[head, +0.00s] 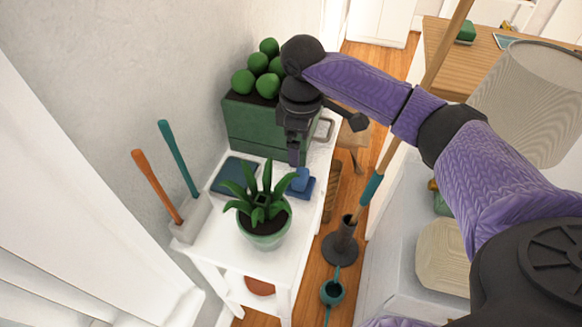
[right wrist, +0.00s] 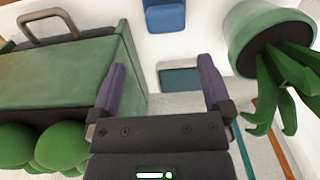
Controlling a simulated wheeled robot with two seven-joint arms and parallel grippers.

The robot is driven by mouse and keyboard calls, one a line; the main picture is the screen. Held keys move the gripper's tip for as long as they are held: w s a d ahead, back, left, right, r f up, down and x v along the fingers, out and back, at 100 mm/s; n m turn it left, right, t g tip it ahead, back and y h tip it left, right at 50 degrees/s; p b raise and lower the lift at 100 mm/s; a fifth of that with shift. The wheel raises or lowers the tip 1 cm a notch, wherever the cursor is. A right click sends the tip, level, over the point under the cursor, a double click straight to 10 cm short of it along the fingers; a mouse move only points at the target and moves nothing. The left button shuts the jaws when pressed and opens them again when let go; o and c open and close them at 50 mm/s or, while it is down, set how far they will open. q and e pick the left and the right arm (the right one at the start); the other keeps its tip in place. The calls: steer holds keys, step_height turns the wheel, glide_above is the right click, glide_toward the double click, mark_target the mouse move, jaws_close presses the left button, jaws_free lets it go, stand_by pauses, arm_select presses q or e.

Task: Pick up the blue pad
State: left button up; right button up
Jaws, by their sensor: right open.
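A blue pad (head: 301,187), with a raised blue piece on top, lies on the white table right of the potted plant; in the right wrist view a blue piece (right wrist: 165,15) shows at the top edge. A flat dark blue rectangular thing (head: 228,172) lies left of the plant; it also shows between my fingers in the right wrist view (right wrist: 180,80). My right gripper (head: 294,154) is open and empty, pointing down above the table just behind the blue pad. In the right wrist view (right wrist: 162,78) its two purple fingers are wide apart. My left gripper is out of view.
A potted plant (head: 264,232) stands close in front of the blue pad. A green box (head: 252,128) with round green plants stands behind. A white holder (head: 192,218) with orange and teal handles is at the left. The white table (head: 225,242) is narrow.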

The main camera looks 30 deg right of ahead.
mark_target(301, 175)
steer(key=f+b, duration=0.1)
steer(key=f, duration=0.2)
steer(key=f+b, duration=0.2)
steer(key=s+f+b, duration=0.1)
steer(key=f, duration=0.2)
steer(key=shift+a+f+b, duration=0.1)
steer(key=shift+f+b, duration=0.25)
steer(key=shift+b, duration=0.05)
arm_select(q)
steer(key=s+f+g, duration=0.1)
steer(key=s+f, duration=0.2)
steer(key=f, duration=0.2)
arm_select(e)
steer(key=shift+f, duration=0.2)
steer(key=shift+r, duration=0.2)
steer(key=shift+c, duration=1.6)
steer(key=c, duration=0.7)
steer(key=shift+c, duration=0.5)
step_height(301, 175, up, 10)
steer(key=p, duration=0.5)
steer(key=shift+f+p, duration=0.15)
steer(key=shift+p, duration=0.15)
steer(key=shift+r, duration=0.25)
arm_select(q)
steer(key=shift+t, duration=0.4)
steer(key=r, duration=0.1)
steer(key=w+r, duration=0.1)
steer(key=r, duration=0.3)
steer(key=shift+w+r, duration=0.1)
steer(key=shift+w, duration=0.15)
